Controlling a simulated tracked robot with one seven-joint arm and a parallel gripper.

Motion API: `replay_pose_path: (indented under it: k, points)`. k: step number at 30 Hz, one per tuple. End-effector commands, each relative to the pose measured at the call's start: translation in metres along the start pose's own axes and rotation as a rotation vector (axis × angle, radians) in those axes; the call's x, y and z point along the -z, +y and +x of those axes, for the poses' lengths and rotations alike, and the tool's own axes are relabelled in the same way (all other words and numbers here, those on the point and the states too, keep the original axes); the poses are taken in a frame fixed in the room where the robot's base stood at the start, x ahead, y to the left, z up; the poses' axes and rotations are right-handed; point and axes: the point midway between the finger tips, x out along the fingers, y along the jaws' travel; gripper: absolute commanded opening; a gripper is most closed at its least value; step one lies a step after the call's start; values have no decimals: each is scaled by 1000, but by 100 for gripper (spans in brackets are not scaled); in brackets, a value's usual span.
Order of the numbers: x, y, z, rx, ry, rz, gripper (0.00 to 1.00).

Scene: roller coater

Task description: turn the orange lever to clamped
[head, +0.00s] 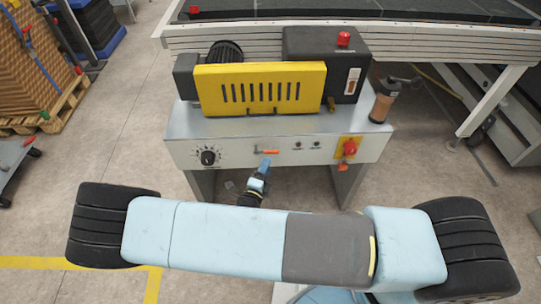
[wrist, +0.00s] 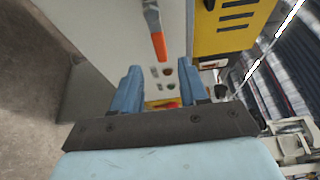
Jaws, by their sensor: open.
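The orange lever (head: 270,152) sits on the front panel of the grey machine. It lies about level, with its grey hub at the left and its orange grip pointing right. In the wrist view the orange lever (wrist: 158,46) shows ahead of the fingers, its tip near the gap between them. My gripper (head: 265,164) is just below and in front of the lever. In the wrist view my gripper (wrist: 161,78) has its two blue fingers apart, with nothing held between them. I cannot tell whether a finger touches the lever. No clamped marking is readable.
The panel also carries a black dial (head: 208,157), small buttons (head: 307,145) and a red stop button (head: 350,147) on yellow. A yellow slotted guard (head: 260,88) sits on top. A brown bottle (head: 383,102) stands at the right end. Floor is clear at front left.

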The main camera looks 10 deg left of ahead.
Motion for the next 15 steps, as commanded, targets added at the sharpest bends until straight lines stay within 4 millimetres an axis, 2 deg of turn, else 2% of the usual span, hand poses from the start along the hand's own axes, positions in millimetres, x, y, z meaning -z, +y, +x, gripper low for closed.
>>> replay_pose_path:
  k: [6, 15]
  points:
    - [0, 0, 36, 1, 1, 0, 44]
    - [0, 0, 62, 1, 0, 0, 44]
